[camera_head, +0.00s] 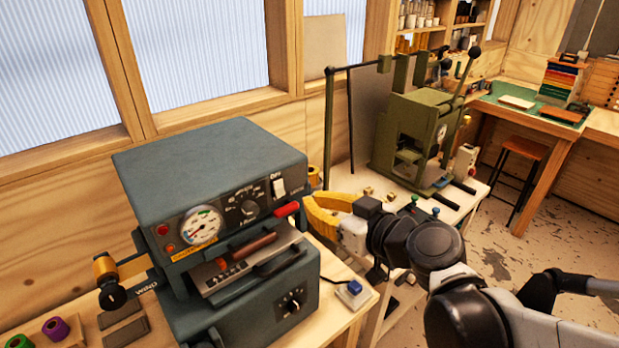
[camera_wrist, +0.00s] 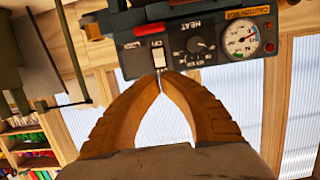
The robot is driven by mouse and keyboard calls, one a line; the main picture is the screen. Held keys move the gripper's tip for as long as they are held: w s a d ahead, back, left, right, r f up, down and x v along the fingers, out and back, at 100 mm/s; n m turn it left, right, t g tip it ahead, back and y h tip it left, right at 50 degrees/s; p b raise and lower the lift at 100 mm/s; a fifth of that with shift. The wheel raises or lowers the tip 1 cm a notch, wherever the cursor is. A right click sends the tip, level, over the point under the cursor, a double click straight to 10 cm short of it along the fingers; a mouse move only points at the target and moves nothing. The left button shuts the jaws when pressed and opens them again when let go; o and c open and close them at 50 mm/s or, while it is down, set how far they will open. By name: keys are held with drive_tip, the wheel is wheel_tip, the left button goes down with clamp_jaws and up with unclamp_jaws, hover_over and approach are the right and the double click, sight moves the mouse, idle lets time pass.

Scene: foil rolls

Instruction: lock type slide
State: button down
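The blue-grey stamping machine (camera_head: 215,150) stands on the bench in the head view. A grey metal slide (camera_head: 215,283) with a brown cylindrical piece (camera_head: 247,247) and a black handle (camera_head: 283,262) sits in its front opening. I cannot tell whether it is fully in. A red-ended lever (camera_head: 287,209) sticks out at the machine's front right; it also shows at the top of the wrist view (camera_wrist: 149,29). My gripper (camera_head: 308,210) has yellow fingers just right of this lever, apart from it. In the wrist view, the fingertips (camera_wrist: 160,75) meet below the white switch (camera_wrist: 157,55), holding nothing visible.
A gauge (camera_head: 203,226) and knob (camera_head: 250,208) are on the machine's front. A green press (camera_head: 415,140) stands behind my gripper. Foil rolls (camera_head: 56,328) stand at the lower left. Open floor lies at right.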

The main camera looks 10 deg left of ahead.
drive_tip(key=b, duration=0.3)
hover_over(280, 216)
drive_tip(key=d, duration=0.2)
drive_tip(key=f, duration=0.2)
drive_tip(key=shift+w+a+f, duration=0.2)
drive_tip(key=shift+w+f, duration=0.1)
drive_tip(key=shift+f, duration=0.05)
wheel_tip(280, 216, down, 2)
drive_tip(key=shift+w+a+f+b, duration=0.1)
drive_tip(key=shift+f+b, duration=0.1)
drive_tip(key=shift+b, duration=0.1)
drive_tip(key=shift+f, duration=0.7)
drive_tip(key=shift+s+a+f+n+t+h+b, duration=0.2)
drive_tip(key=shift+s+f+n+t+h+b, duration=0.15)
drive_tip(key=shift+n+b, duration=0.55)
drive_tip(key=shift+s+a+f+n+t, duration=0.15)
drive_tip(key=shift+f+n+t, duration=0.15)
drive_tip(key=shift+n, duration=0.5)
drive_tip(key=shift+s+f+n+t+h+b, duration=0.1)
drive_tip(key=shift+f+n+t+h+b, duration=0.15)
drive_tip(key=shift+n, duration=0.2)
drive_tip(key=shift+f+n+b, duration=0.15)
drive_tip(key=shift+n+b, duration=0.2)
drive_tip(key=shift+n, duration=0.1)
drive_tip(key=shift+a+f+n+t+b, duration=0.1)
drive_tip(key=shift+f+n+t+b, duration=0.2)
drive_tip(key=shift+n, duration=0.3)
drive_tip(key=shift+f+n+t+b, duration=0.2)
drive_tip(key=shift+n+b, duration=0.2)
drive_tip(key=shift+n, duration=0.2)
